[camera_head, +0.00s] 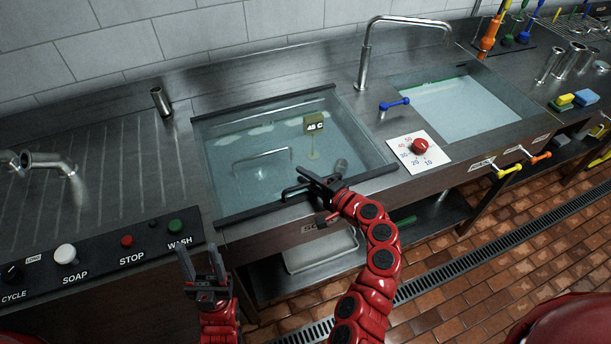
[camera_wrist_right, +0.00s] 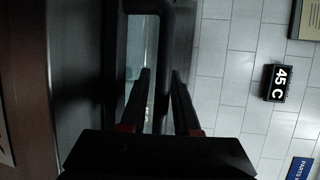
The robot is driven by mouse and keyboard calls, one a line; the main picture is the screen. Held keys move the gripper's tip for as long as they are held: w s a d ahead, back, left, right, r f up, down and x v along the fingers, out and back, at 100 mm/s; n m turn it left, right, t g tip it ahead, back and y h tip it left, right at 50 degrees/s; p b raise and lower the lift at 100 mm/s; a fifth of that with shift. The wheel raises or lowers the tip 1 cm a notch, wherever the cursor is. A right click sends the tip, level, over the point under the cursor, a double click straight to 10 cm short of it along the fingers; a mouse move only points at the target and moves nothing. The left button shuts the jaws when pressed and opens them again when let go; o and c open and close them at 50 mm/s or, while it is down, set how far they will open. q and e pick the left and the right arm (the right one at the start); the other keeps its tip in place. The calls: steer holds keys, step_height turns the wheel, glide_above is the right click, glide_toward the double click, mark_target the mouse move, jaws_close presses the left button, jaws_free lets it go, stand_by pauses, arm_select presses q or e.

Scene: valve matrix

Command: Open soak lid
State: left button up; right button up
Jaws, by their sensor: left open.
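The soak lid (camera_head: 225,180) looks like a clear panel with dark edge strips, lying flat over the left basin. A dark bar handle (camera_head: 290,190) is at its front edge. My right gripper (camera_head: 308,174) is at this handle. In the right wrist view the handle (camera_wrist_right: 145,7) runs down between my right fingers (camera_wrist_right: 160,80), which stand apart with a light gap beside the bar. Firm contact cannot be seen. My left gripper (camera_head: 199,252) is open and empty, in front of the counter below the wash button.
A red temperature dial (camera_head: 419,147), blue tap lever (camera_head: 394,104) and second basin (camera_head: 465,108) are to the right. The control panel (camera_head: 95,262) is at left. A tall faucet (camera_head: 365,60) rises behind.

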jaws_close()
stand_by(1.4)
